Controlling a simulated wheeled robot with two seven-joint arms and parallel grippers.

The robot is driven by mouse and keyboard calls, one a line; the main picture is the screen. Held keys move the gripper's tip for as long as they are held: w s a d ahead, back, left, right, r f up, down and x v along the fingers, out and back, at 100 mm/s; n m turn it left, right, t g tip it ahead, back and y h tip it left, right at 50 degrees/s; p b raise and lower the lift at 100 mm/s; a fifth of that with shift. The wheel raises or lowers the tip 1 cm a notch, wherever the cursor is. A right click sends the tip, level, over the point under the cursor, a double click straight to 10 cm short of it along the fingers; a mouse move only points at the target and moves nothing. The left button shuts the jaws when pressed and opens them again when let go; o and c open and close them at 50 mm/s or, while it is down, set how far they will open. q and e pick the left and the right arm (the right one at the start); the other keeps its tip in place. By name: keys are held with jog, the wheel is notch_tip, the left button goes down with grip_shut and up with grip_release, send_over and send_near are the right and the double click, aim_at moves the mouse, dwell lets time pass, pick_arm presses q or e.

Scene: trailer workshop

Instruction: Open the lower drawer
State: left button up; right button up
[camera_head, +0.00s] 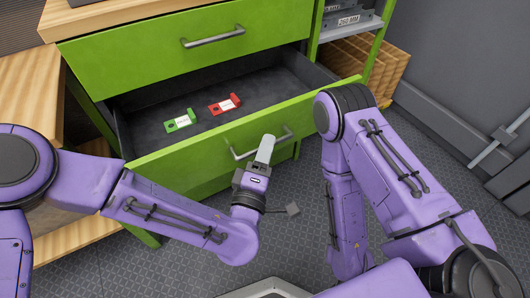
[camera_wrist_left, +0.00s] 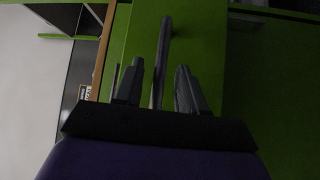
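The lower drawer (camera_head: 197,158) of the green cabinet is pulled out, and its dark inside shows. Its grey bar handle (camera_head: 286,134) is on the green front. My left gripper (camera_head: 265,148) is at this handle. In the left wrist view, the two fingers of my left gripper (camera_wrist_left: 158,85) are apart, with the handle (camera_wrist_left: 164,50) between them and gaps at its sides. My right arm comes down at the right in the head view, and its gripper is not visible.
A green item (camera_head: 181,122) and a red item (camera_head: 225,104) lie inside the drawer. The upper drawer (camera_head: 190,45) is closed. A wooden crate (camera_head: 388,68) stands behind the shelf at right. Patterned floor (camera_head: 290,240) lies open in front.

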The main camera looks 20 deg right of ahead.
pick_arm(q)
jog(key=v, duration=1)
jog(key=shift+s, duration=0.25)
jog(key=a+f+m+g+y, duration=0.2)
jog(key=a+f+g+y, duration=0.15)
jog(key=a+f, duration=0.5)
jog(key=a+f+m+g+y, duration=0.35)
jog(key=a+f, duration=0.25)
jog(key=f, duration=0.6)
jog(key=s+a+f+n+g+y, duration=0.1)
jog(key=s+a+f+g+y, duration=0.15)
jog(key=a, duration=0.45)
jog(key=s+a+f+n+g+y, duration=0.1)
jog(key=s+a+f+y, duration=0.25)
jog(key=a, duration=0.45)
jog(key=s+a+f+n+g+y, duration=0.1)
jog(key=s+a+f+g+y, duration=0.1)
jog(key=s+a+f, duration=0.35)
notch_tip(320, 180, up, 29)
jog(key=a+p, duration=0.3)
jog(key=p, duration=2.4)
jog(key=shift+s+p, duration=0.15)
jog(key=shift+p, duration=0.15)
